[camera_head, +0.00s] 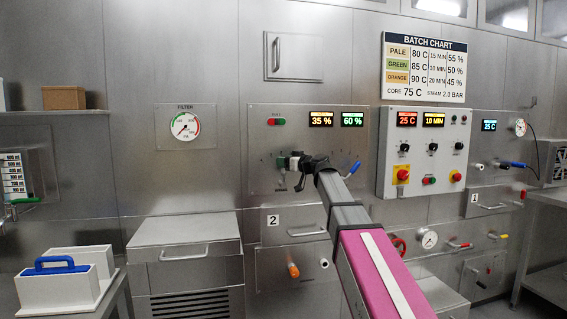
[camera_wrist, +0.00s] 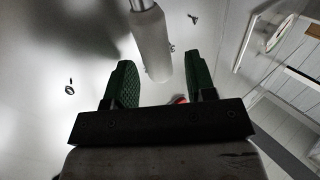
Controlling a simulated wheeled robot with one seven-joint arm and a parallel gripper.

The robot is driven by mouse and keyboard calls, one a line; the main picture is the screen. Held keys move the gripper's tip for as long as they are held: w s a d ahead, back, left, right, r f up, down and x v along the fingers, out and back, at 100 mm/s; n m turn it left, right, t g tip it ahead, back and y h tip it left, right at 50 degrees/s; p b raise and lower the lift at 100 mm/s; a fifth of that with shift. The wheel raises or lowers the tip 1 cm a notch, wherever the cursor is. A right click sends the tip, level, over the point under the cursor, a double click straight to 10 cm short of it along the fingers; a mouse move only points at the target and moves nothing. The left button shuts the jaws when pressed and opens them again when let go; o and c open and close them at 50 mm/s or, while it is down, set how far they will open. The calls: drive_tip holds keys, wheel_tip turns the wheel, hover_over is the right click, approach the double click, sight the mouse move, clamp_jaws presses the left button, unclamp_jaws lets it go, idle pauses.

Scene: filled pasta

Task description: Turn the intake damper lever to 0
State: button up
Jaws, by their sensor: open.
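The fan panel (camera_head: 258,123) carries 35 % and 60 % displays, with a lever at its lower left that I take to be the intake damper lever. Its pale cylindrical grip (camera_wrist: 152,48) and thin metal rod (camera_wrist: 141,5) show in the wrist view. My gripper (camera_head: 287,162) is at that lever in the head view and hides most of it and its scale. In the wrist view my gripper (camera_wrist: 161,70) is open, its green fingers on either side of the grip, with visible gaps. I cannot read the lever's setting.
A blue-handled lever (camera_head: 353,169) sticks out on the right of the same panel. The control box (camera_head: 416,150) with knobs and buttons stands farther right. Drawer 2 (camera_head: 296,224) and an orange-handled valve (camera_head: 293,270) are below. A gauge (camera_wrist: 280,34) shows in the wrist view.

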drive_tip(key=shift+w+a, duration=0.35)
drive_tip(key=shift+a, duration=0.15)
clamp_jaws()
